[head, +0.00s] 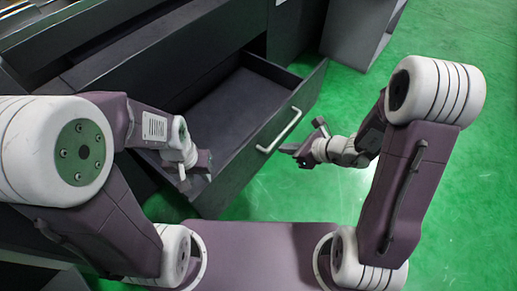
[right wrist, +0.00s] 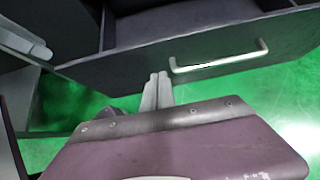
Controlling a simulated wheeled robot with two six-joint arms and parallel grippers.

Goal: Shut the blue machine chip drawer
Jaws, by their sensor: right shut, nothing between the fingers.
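A dark grey drawer (head: 265,158) is pulled out from a dark cabinet, and its inside looks empty. Its front panel carries a silver bar handle (head: 281,131); the handle also shows in the right wrist view (right wrist: 222,64). No blue shows on the drawer. My right gripper (head: 285,148) is shut and empty, outside the drawer front and just right of the handle in the head view. In the right wrist view its fingers (right wrist: 157,92) point at the front panel; contact cannot be told. My left gripper (head: 196,175) appears over the drawer's near end; its finger gap is unclear.
The dark cabinet body (head: 140,62) fills the upper left. Another dark grey cabinet (head: 358,32) stands at the top, beyond the drawer. The green floor (head: 465,150) is open to the right.

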